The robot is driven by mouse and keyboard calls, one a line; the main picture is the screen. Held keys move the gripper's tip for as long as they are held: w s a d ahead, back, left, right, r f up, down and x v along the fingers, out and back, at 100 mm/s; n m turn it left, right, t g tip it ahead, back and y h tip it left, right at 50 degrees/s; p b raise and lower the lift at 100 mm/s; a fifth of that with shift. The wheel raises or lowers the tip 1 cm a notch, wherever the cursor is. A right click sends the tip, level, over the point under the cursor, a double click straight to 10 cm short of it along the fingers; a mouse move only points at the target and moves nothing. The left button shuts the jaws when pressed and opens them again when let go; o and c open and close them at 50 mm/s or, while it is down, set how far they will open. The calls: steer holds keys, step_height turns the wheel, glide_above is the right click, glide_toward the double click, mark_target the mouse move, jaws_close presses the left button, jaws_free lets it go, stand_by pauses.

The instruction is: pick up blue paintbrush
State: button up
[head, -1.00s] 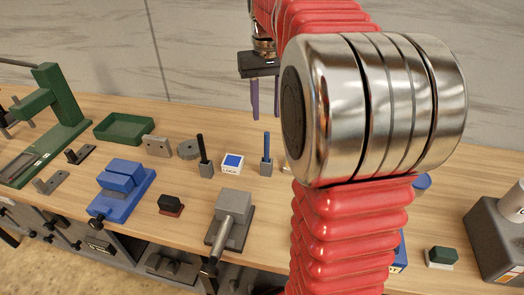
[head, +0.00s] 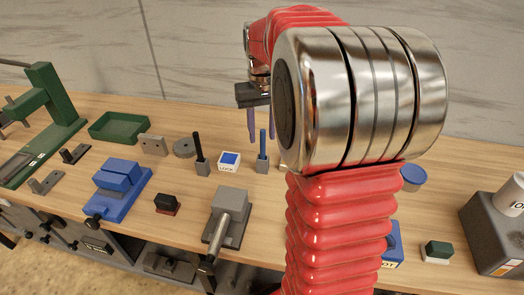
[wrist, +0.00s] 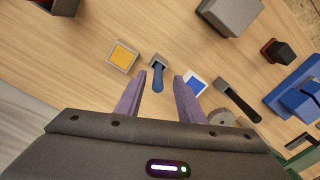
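The blue paintbrush (head: 262,143) stands upright with its blue handle up in a small grey block (head: 262,166) on the bench. In the wrist view the blue paintbrush (wrist: 158,80) shows end-on between my two purple fingers, nearer the left one. My gripper (wrist: 160,76) is open and empty, its fingers on either side of the handle in that picture. In the head view my gripper (head: 261,125) hangs above and behind the brush, partly hidden by my arm. I cannot tell how far the fingertips are from the handle.
A black-handled brush (head: 198,146) in its own block and a white box with a blue top (head: 229,162) stand to the left. A yellow-topped box (wrist: 123,56) sits beside the brush in the wrist view.

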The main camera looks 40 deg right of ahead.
mark_target(263, 144)
steer(key=shift+w+d+f, duration=0.1)
steer(key=shift+f, duration=1.2)
steer(key=shift+d+f, duration=0.1)
steer(key=shift+f, duration=1.2)
steer(key=shift+c, duration=0.5)
jaws_close()
